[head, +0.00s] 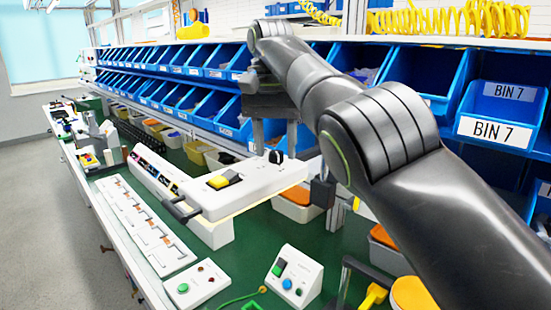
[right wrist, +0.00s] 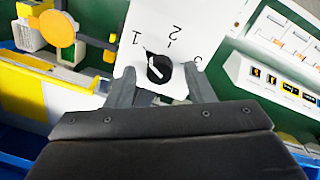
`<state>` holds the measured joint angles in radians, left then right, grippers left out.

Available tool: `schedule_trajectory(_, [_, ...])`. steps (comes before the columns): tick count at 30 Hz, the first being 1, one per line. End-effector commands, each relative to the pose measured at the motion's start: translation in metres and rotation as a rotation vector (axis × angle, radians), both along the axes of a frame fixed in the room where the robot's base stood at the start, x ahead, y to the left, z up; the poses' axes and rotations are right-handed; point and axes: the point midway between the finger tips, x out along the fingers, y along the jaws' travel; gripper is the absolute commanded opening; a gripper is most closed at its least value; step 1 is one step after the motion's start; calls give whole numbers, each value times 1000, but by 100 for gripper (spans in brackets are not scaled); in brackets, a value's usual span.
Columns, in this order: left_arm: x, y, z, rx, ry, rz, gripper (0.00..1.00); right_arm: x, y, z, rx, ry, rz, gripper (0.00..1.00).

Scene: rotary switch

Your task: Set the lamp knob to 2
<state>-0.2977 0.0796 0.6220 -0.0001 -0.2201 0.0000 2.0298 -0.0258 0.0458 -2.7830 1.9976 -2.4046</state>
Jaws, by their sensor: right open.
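The lamp knob (head: 276,157) is a small black knob on the right end of a white lamp housing (head: 245,190). In the right wrist view the round black knob (right wrist: 160,69) sits on a white plate (right wrist: 185,20) marked 1, 2 and 3. Its white pointer line is turned up-left, toward the 1. My right gripper (head: 275,143) is above the knob and points down at it. In the right wrist view its open fingers (right wrist: 159,72) stand on either side of the knob, with gaps visible. My left gripper is not in view.
A yellow button (head: 222,181) is on the same housing, left of the knob. Rows of blue bins (head: 480,60) stand behind. A white control box (head: 295,276) and a green-button box (head: 197,285) are in front on the green bench.

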Motion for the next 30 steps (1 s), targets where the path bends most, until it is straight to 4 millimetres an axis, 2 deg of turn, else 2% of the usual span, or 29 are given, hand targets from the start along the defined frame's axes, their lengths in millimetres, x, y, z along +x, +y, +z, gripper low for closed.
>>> schedule_trajectory(2, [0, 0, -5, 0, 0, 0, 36, 0, 0, -5, 0, 0, 0, 48])
schedule_trajectory(11, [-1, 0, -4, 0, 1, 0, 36, 0, 0, -4, 1, -1, 0, 47])
schedule_trajectory(21, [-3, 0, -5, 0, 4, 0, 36, 0, 0, -4, 0, -1, 0, 4])
schedule_trajectory(30, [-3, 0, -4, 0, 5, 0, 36, 0, 0, -4, 0, -2, -38, 4])
